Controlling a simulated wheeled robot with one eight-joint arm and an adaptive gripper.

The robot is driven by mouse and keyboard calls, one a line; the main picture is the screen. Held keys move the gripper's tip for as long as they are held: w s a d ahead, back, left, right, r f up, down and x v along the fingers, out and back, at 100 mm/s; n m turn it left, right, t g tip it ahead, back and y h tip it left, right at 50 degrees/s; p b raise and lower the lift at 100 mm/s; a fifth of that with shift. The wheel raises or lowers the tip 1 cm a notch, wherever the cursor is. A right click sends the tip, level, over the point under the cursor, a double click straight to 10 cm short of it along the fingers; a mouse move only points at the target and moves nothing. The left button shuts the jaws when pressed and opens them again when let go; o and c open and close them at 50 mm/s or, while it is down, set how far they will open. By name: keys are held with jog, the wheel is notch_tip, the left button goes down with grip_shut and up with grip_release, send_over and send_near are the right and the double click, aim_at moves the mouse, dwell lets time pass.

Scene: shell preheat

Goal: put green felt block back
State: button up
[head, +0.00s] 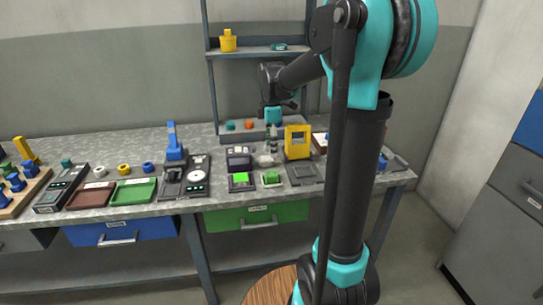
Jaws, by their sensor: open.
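I cannot make out felt on either one. My gripper (270,145) points down above the bench, behind the green block and apart from it. It is open, and I see nothing held in it. Its fingers are small and dark here, and my arm comes in from the upper right.
A yellow stand (297,142) and a flat grey plate (303,173) are to the right of the block. A blue-handled press (172,145), a green tray (133,191) and a red tray (91,196) are to the left. A shelf (259,51) rises behind.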

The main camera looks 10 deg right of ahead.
jog(key=s+d+f+m+t, duration=0.2)
jog(key=s+f+m, duration=0.5)
jog(key=s+m, duration=0.2)
jog(key=s+d+f+m+t, duration=0.2)
jog(key=s+f+m, duration=0.5)
jog(key=s, duration=0.6)
jog(key=shift+m, duration=1)
